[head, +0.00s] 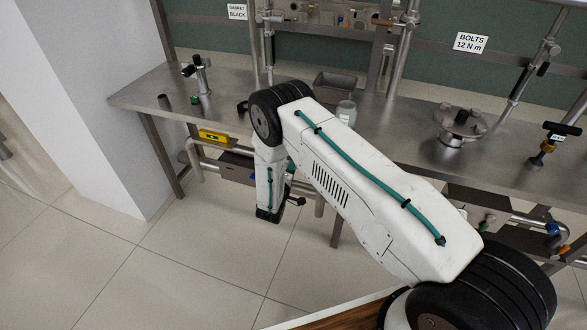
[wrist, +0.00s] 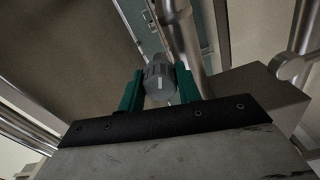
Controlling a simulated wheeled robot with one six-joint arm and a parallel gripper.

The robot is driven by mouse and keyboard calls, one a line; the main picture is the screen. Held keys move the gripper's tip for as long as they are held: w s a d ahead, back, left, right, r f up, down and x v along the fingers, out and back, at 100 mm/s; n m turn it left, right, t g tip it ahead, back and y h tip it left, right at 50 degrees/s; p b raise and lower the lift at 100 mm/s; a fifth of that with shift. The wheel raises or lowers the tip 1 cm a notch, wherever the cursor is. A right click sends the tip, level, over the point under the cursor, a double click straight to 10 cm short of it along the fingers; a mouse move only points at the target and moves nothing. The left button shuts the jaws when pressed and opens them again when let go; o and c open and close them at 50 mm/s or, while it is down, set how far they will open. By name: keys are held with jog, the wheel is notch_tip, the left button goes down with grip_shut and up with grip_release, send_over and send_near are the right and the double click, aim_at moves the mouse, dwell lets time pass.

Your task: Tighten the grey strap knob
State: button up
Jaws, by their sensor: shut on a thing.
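The grey strap knob (wrist: 158,80) shows in the upper middle of the wrist view, ribbed around its side and with a pale line on its face. My gripper (wrist: 160,88) has a green finger on each side of the knob and is shut on it. In the head view my white arm reaches down in front of the bench, and its wrist (head: 268,190) hangs below the bench top. The knob and the fingertips are hidden behind my arm in that view.
A steel bench (head: 390,140) runs across the head view, with a flanged part (head: 460,125) and a glass jar (head: 346,112) on it. Pipes run under the bench. Tiled floor at left is clear.

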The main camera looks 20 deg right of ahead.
jog(key=m, duration=0.6)
jog(key=shift+s+d+f+m, duration=0.1)
jog(key=shift+s+f+m, duration=0.1)
jog(key=shift+m, duration=0.1)
jog(key=m, duration=0.6)
jog(key=shift+m, duration=0.3)
jog(key=o, duration=0.9)
jog(key=shift+c, duration=0.2)
jog(key=shift+o, duration=0.5)
jog(key=shift+w, duration=0.1)
jog(key=shift+r, duration=0.1)
jog(key=v, duration=0.8)
jog(key=shift+w, duration=0.1)
